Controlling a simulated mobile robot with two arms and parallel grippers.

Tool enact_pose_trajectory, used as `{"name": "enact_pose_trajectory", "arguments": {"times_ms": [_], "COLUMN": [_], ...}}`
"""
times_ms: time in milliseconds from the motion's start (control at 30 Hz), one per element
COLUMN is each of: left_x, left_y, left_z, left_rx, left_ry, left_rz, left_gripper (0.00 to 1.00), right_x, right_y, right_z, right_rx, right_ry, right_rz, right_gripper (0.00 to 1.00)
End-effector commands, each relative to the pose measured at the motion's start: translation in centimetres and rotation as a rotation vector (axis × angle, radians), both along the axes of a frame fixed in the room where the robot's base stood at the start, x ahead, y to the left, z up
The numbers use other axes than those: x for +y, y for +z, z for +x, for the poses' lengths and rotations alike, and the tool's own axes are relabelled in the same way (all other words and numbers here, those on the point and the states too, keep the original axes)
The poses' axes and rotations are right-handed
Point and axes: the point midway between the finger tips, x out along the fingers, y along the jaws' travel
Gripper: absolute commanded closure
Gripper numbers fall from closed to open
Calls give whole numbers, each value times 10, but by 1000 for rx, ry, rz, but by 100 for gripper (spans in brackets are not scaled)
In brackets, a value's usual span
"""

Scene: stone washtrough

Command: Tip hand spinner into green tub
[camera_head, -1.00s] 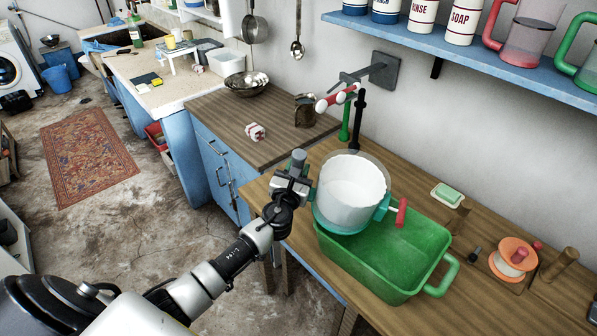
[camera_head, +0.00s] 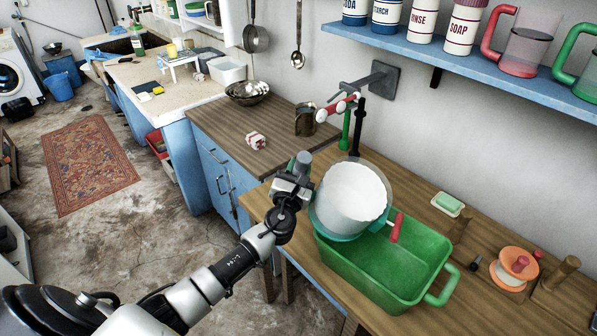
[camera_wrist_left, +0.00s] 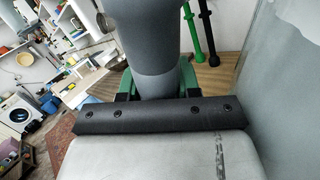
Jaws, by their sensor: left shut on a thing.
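The hand spinner (camera_head: 350,197), a clear tub with a white basket, a teal base and a red crank handle (camera_head: 397,227), is held over the back left part of the green tub (camera_head: 385,275). It leans to the right, its open top still facing mostly up. My left gripper (camera_head: 297,184) is shut on the spinner's grey side handle (camera_head: 303,163), left of the tub. In the left wrist view a thick grey cylinder (camera_wrist_left: 155,50) stands between the fingers. The green tub's visible floor looks empty; the spinner hides its back left corner. My right gripper is not in view.
A wall bracket with red and white rollers (camera_head: 337,107) and green and black posts stand close behind the spinner. A soap dish (camera_head: 448,203) and an orange spool (camera_head: 514,267) sit right of the tub. A blue shelf (camera_head: 470,62) hangs above.

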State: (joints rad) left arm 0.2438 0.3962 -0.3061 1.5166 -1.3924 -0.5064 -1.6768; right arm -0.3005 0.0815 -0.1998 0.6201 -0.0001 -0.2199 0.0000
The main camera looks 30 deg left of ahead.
Motion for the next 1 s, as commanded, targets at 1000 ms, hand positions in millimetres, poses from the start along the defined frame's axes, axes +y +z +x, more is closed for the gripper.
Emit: {"name": "enact_pose_trajectory", "arguments": {"times_ms": [1000], "left_x": [-7], "left_y": [26], "left_z": [-3], "left_rx": [-76], "left_ry": [57], "left_rz": [121], "left_gripper": [100], "right_x": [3], "right_y": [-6], "right_z": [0], "right_rx": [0], "right_ry": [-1], "right_rz": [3], "right_gripper": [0]}}
